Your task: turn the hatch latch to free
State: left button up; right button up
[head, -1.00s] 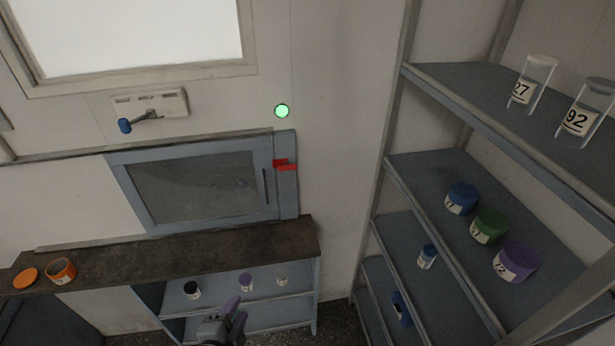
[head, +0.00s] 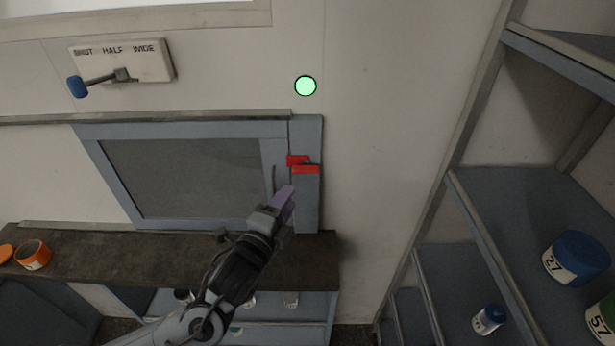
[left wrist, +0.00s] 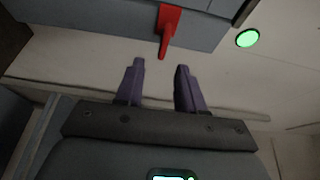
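The red hatch latch (head: 303,165) sits on the right frame of the grey-blue hatch (head: 180,175) in the wall. In the left wrist view the red latch (left wrist: 168,30) hangs just beyond and between the fingertips, apart from them. My left gripper (head: 286,192) is just below the latch in the head view. In the left wrist view its two purple fingers (left wrist: 160,70) are spread apart with nothing between them. The hatch panel looks closed. My right gripper is in neither view.
A lit green round light (head: 305,86) is on the wall above the latch. A lever plate (head: 145,60) with a blue-knobbed handle is at upper left. A dark counter (head: 90,258) runs below the hatch. A shelf rack (head: 470,255) with jars stands at right. The wall between is bare.

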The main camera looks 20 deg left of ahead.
aim_at(304, 173)
pick_arm(q)
jog(key=w, duration=0.3)
jog(key=w+p, duration=0.1)
jog(key=w, duration=0.7)
jog(key=shift+w+d+r, duration=0.15)
jog(key=shift+d+r, duration=0.15)
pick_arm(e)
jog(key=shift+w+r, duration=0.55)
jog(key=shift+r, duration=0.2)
pick_arm(q)
jog(key=shift+c, duration=0.3)
grip_shut()
